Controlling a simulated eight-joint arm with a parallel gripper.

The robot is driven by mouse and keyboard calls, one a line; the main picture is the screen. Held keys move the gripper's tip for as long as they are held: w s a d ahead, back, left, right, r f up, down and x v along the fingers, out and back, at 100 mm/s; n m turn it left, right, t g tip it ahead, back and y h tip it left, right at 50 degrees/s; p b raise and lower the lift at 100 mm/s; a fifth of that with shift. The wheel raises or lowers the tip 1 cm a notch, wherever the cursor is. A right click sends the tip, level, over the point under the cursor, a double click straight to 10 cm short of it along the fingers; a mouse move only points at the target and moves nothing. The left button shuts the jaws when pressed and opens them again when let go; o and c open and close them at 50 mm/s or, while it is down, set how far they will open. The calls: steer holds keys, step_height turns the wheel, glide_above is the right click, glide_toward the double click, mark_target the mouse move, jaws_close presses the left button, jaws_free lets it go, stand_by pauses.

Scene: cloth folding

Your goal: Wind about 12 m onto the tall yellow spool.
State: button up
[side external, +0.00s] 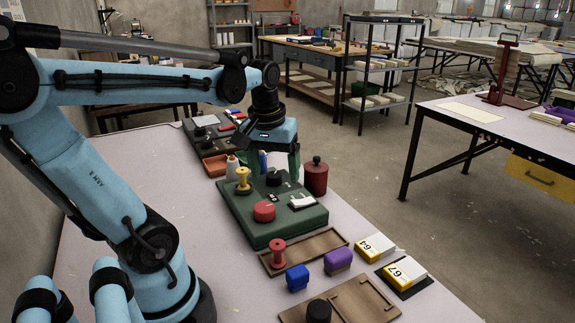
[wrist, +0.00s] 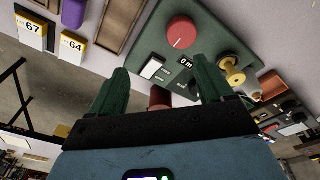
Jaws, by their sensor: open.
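The tall yellow spool (side external: 243,180) stands upright at the far left corner of the green winding machine (side external: 285,238). It also shows in the wrist view (wrist: 232,72), to the right of my gripper's fingers. The machine carries a red knob (side external: 264,211), a black knob (side external: 273,178) and a white rocker switch (side external: 302,201). Its small display (wrist: 186,63) reads "0 m" in the wrist view. My gripper (wrist: 162,78) is open and empty, pointing down above the machine's far end. Whether thread is on the yellow spool is too small to tell.
A dark red canister (side external: 316,177) stands close beside the machine's far right. In front are a red spool (side external: 277,253) on a wooden tray, blue (side external: 297,278) and purple (side external: 338,260) blocks, and boxes marked 64 (side external: 375,247) and 67 (side external: 404,272).

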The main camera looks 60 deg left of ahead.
mark_target(263, 207)
steer(key=shift+s+a+f+n+g+h, duration=0.1)
steer(key=shift+s+a+f+n+g, duration=0.25)
steer(key=shift+f, duration=1.5)
steer(key=shift+s+a+f+n+g+h, duration=0.15)
steer(key=shift+a+f+n, duration=0.4)
steer(key=shift+f, duration=1.35)
steer(key=shift+s+a+f+n+g+h, duration=0.1)
steer(key=shift+s+a+f+n+g, duration=0.35)
steer(key=shift+f, duration=1.4)
steer(key=shift+w+a+t, duration=0.15)
steer(key=shift+w+t, duration=0.05)
steer(key=shift+t, duration=0.05)
steer(key=c, duration=1)
steer(key=shift+m, duration=0.25)
steer(key=shift+c, duration=0.2)
steer(key=m, duration=0.5)
steer(key=shift+s+a+m, duration=0.1)
steer(key=shift+m, duration=2.2)
